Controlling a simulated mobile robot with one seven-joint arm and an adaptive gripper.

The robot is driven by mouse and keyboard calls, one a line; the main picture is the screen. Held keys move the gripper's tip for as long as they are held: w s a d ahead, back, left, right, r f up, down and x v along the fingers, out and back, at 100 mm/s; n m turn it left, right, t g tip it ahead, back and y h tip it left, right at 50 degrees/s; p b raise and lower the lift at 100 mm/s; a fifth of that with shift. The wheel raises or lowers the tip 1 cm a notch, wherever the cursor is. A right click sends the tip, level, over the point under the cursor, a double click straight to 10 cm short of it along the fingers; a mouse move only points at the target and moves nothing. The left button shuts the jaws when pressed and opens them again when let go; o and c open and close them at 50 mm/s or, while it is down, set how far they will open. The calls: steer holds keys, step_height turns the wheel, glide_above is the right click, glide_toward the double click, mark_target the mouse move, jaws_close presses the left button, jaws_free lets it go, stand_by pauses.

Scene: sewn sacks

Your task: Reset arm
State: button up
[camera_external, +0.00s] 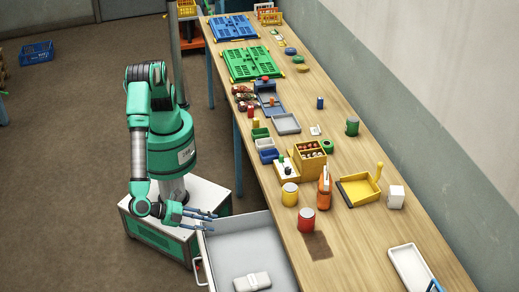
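My green arm stands at the table's left side and is folded down. My gripper (215,222) hangs at the left edge of an open grey drawer (232,238). Its two dark fingers are spread apart, and nothing shows between them. A light, pale block-like item (252,282) lies in the drawer near the front. I cannot tell from this single view how high the gripper is above the drawer's rim.
The long wooden table (345,130) carries a red can (306,221), a yellow can (290,195), an orange bottle (324,190), a yellow dustpan-like tray (358,190) and a white tray (408,268). Green (252,63) and blue (232,27) crates lie farther back.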

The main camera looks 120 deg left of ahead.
steer(key=s+a+r+n+g+h, duration=0.1)
steer(key=s+a+r+n+g, duration=0.1)
steer(key=a+r, duration=0.7)
steer(key=s+a+r+n+g+h, duration=0.1)
steer(key=s+a+r+g, duration=0.2)
steer(key=a, duration=1)
steer(key=s+a+r+n+g+h, duration=0.1)
steer(key=s+a+r+n, duration=0.1)
steer(key=a+r, duration=0.75)
steer(key=s+a+r+n+h, duration=0.1)
steer(key=s+a+h, duration=0.1)
steer(key=s+a, duration=0.3)
steer(key=s+a+r+n+t+h, duration=0.1)
steer(key=s+a, duration=0.5)
steer(key=s, duration=0.6)
steer(key=s+a+r+n+t+h, duration=0.1)
steer(key=s+a+r+n+h, duration=0.1)
steer(key=s+a, duration=0.4)
steer(key=shift+s+a+h, duration=0.25)
steer(key=shift+s+h, duration=0.05)
steer(key=shift+s, duration=1.35)
